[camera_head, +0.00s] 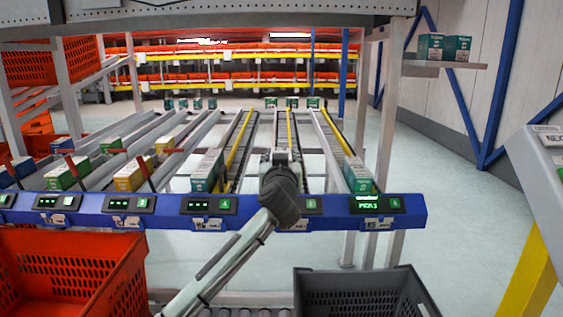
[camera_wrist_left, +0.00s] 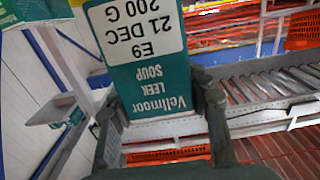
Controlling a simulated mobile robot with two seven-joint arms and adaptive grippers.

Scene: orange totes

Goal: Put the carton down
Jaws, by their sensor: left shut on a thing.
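My left gripper (camera_head: 281,158) is over the middle flow-rack lanes, just above the blue rail (camera_head: 240,212). In the left wrist view it is shut on a teal and white carton (camera_wrist_left: 140,60) labelled Vellmoor Leek Soup, whose lettering appears upside down. One finger is on each side of the carton. In the head view the gripper and wrist hide most or all of this carton. My right gripper is not in view.
A grey tote (camera_head: 365,272) stands at the front right and an orange tote (camera_head: 125,285) at the front left. Teal cartons sit at the lane ends left (camera_head: 207,171) and right (camera_head: 357,175) of the gripper. The rail carries displays, one lit brighter (camera_head: 376,205).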

